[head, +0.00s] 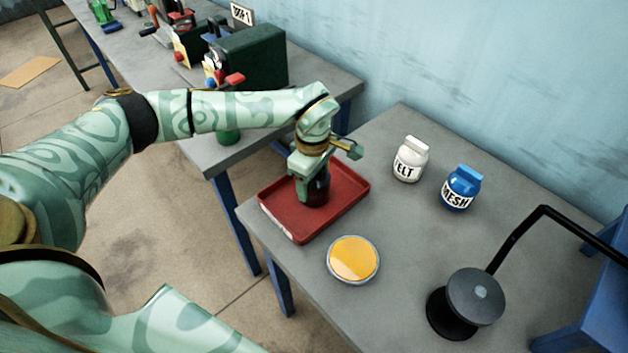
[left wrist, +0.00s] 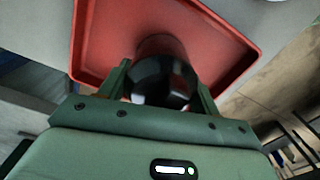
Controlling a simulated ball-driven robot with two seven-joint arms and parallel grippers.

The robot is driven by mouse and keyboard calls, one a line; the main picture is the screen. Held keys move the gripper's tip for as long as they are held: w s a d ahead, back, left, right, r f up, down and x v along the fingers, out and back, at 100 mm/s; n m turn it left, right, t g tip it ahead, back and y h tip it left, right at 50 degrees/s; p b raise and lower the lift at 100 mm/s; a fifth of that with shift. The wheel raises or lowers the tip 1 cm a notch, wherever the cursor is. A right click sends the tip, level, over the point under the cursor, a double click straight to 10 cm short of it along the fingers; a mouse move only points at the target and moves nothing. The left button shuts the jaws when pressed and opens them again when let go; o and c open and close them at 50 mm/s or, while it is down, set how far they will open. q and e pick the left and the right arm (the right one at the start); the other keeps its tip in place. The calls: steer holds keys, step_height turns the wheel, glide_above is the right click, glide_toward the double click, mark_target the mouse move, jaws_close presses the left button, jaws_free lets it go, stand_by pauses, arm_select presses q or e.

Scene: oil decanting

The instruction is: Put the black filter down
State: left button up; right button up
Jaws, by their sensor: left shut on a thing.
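My left gripper (head: 309,187) reaches down over the red tray (head: 345,205) at the near left corner of the grey table. It is shut on the black filter (head: 319,190), a dark round thing mostly hidden by the gripper in the head view. In the left wrist view the filter (left wrist: 162,82) sits between the two fingers with the red tray (left wrist: 215,50) right behind it. I cannot tell whether the filter touches the tray floor. My right gripper is not in view.
A round dish of yellow-orange stuff (head: 353,259) stands in front of the tray. A black lamp-like device (head: 470,300) stands at the near right. A second table (head: 225,150) holds a dark green machine (head: 250,58).

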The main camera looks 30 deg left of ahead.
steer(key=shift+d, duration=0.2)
arm_select(q)
steer(key=shift+f, duration=0.15)
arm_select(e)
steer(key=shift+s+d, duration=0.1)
arm_select(q)
steer(key=o, duration=1.2)
step_height(320, 180, up, 11)
steer(key=p, duration=0.3)
steer(key=shift+r, duration=0.65)
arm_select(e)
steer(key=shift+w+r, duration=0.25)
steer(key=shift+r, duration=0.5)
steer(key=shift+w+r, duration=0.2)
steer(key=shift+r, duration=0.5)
